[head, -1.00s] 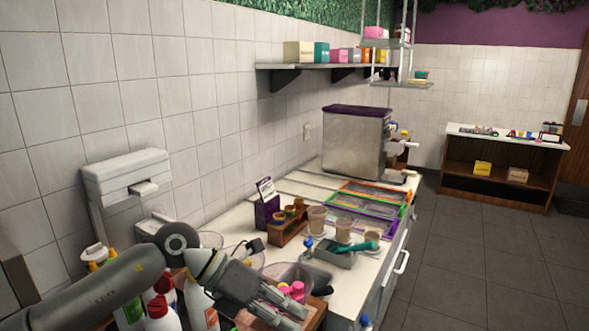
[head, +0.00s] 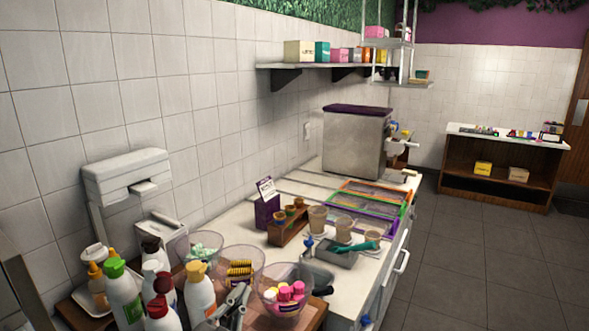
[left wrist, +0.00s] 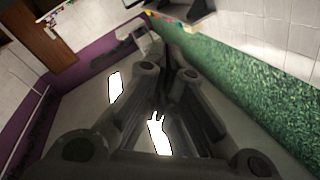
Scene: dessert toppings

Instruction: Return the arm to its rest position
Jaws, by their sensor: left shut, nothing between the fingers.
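My left gripper (head: 234,304) shows only in part at the bottom edge of the head view, in front of the clear bowls on the counter. The rest of my left arm is out of that view. In the left wrist view, my left gripper (left wrist: 165,75) is shut and empty, with its fingers together. That view looks up past the fingers at the ceiling, the green wall strip and the purple wall. My right gripper is in neither view.
Close to my left gripper stand a clear bowl of pink and yellow items (head: 284,293), a bowl of yellow-brown pieces (head: 240,270) and a white bottle with a yellow cap (head: 199,293). Beyond are a cup rack (head: 288,228) and a metal dispenser (head: 355,147). The floor (head: 460,260) is clear.

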